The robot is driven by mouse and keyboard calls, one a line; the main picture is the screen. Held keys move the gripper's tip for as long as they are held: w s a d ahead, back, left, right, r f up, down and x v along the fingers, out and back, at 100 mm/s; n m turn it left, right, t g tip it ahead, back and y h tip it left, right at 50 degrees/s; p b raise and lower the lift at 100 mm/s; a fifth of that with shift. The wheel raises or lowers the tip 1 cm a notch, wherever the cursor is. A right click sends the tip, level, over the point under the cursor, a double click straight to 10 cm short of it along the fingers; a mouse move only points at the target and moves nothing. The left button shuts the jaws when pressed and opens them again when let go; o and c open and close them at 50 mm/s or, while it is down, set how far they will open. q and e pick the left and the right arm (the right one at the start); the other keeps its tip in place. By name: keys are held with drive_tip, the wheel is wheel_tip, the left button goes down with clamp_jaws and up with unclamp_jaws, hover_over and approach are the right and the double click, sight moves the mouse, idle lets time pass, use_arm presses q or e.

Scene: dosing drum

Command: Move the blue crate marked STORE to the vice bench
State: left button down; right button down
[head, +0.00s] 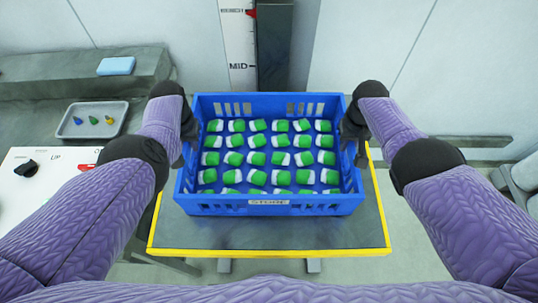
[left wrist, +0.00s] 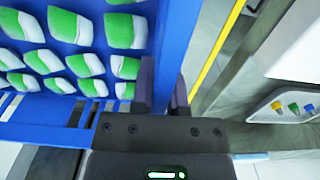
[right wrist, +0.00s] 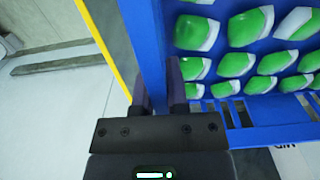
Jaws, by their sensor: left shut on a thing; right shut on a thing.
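The blue crate (head: 265,208) marked STORE is in front of me in the head view, upright, with several rows of green-and-white packs (head: 256,158) inside. My left gripper (head: 188,135) is shut on its left side wall; the left wrist view shows that wall (left wrist: 172,45) between the fingers. My right gripper (head: 352,130) is shut on the right side wall, which also shows between the fingers in the right wrist view (right wrist: 152,45). The crate is over a yellow-edged grey table (head: 270,235); I cannot tell whether it touches it. I see no vice.
A grey bench (head: 40,85) at the left back holds a blue folded cloth (head: 116,66). A grey tray (head: 92,130) with small coloured pieces and a white panel marked UP (head: 50,190) are at the left. A column with a scale (head: 240,45) stands behind the crate. Open floor shows right.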

use_arm(q)
drive_tip(key=shift+w+r, duration=0.1)
drive_tip(key=shift+r, duration=0.1)
use_arm(e)
drive_tip(key=shift+w+r, duration=0.1)
drive_tip(key=shift+r, duration=0.1)
